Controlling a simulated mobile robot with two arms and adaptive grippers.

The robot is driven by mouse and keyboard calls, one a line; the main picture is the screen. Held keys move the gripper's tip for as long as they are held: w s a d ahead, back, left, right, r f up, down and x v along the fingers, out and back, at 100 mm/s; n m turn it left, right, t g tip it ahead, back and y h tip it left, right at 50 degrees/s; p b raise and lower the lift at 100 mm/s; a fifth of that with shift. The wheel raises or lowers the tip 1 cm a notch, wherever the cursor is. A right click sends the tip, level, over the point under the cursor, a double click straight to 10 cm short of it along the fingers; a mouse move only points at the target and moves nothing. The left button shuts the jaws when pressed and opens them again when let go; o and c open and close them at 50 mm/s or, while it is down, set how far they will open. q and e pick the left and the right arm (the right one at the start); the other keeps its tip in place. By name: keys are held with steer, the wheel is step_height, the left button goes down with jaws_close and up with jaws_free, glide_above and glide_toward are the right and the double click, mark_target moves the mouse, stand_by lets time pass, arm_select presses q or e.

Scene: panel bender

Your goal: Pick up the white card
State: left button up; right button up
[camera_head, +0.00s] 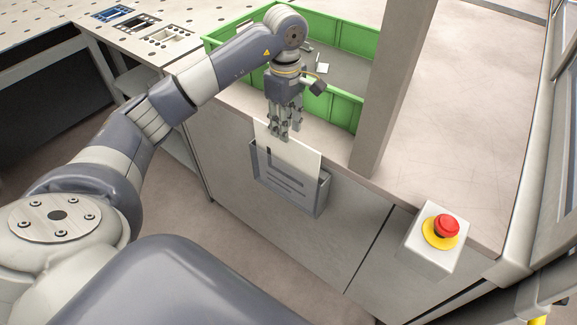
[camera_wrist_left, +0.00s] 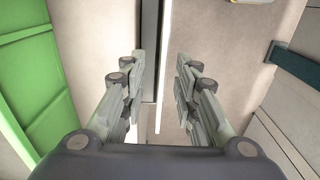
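The white card (camera_head: 289,159) stands upright in a grey holder (camera_head: 289,190) on the front of the counter, its upper part sticking out above the holder. In the left wrist view the card (camera_wrist_left: 163,75) shows edge-on as a thin white strip between the fingers. My left gripper (camera_head: 283,132) points down at the card's top edge. In the left wrist view the gripper (camera_wrist_left: 160,90) is open, with a finger on each side of the card and gaps visible. My right gripper is in neither view.
A green crate (camera_head: 222,42) with small parts stands on the counter behind the gripper. A grey post (camera_head: 392,85) rises to the right of it. A box with a red emergency button (camera_head: 446,226) is at the lower right. The counter's right part is clear.

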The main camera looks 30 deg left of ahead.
mark_target(286, 150)
arm_select(q)
step_height(286, 150, down, 4)
steer(key=shift+s+r+p, duration=0.1)
steer(key=shift+r+p, duration=0.15)
steer(key=shift+p, duration=0.05)
step_height(286, 150, down, 5)
steer(key=p, duration=0.2)
steer(key=shift+d+f+p, duration=0.1)
steer(key=shift+f+p, duration=0.1)
steer(key=shift+p, duration=0.1)
jaws_close()
